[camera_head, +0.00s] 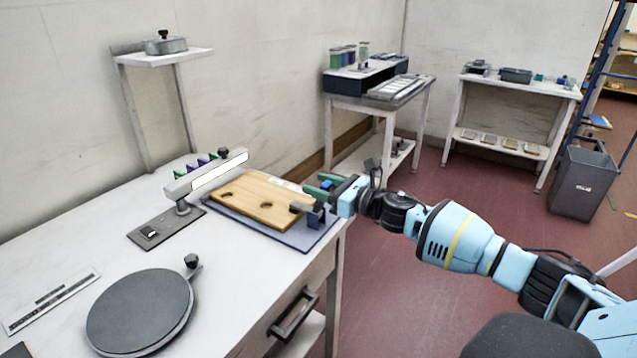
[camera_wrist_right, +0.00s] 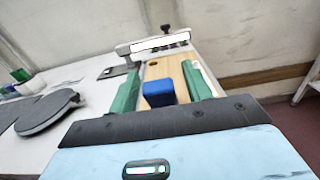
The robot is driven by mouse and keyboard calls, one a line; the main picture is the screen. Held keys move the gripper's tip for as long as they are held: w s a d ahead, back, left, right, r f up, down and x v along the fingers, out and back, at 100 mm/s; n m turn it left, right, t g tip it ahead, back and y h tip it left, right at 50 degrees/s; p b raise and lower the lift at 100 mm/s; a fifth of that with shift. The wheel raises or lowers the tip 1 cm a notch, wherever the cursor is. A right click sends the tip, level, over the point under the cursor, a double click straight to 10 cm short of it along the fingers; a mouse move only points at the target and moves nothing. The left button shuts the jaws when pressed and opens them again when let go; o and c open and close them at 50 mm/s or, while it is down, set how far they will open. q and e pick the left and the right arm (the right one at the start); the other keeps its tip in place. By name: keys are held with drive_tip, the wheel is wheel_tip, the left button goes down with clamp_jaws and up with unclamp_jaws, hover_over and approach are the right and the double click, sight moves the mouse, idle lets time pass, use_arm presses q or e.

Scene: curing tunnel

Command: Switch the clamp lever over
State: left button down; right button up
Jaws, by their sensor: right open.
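A wooden board (camera_head: 255,200) with round holes lies on a blue-grey base plate (camera_head: 301,236) near the table's right edge. A dark clamp (camera_head: 316,214) stands at the board's right end. A blue piece (camera_head: 326,185), seemingly the clamp's lever end, shows just above it. In the right wrist view the blue piece (camera_wrist_right: 158,94) lies between the green fingers, with gaps on either side. My right gripper (camera_head: 322,184) is open and reaches in from the right, its fingers around the blue piece without visibly closing on it. My left gripper is not in view.
A round dark plate (camera_head: 140,311) with a knobbed handle lies at the front left. A small raised shelf (camera_head: 164,56) stands at the back. Floor to the right is clear before a grey bin (camera_head: 582,184).

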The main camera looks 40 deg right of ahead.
drive_tip(key=shift+w+a, duration=0.2)
drive_tip(key=shift+w, duration=0.2)
clamp_jaws()
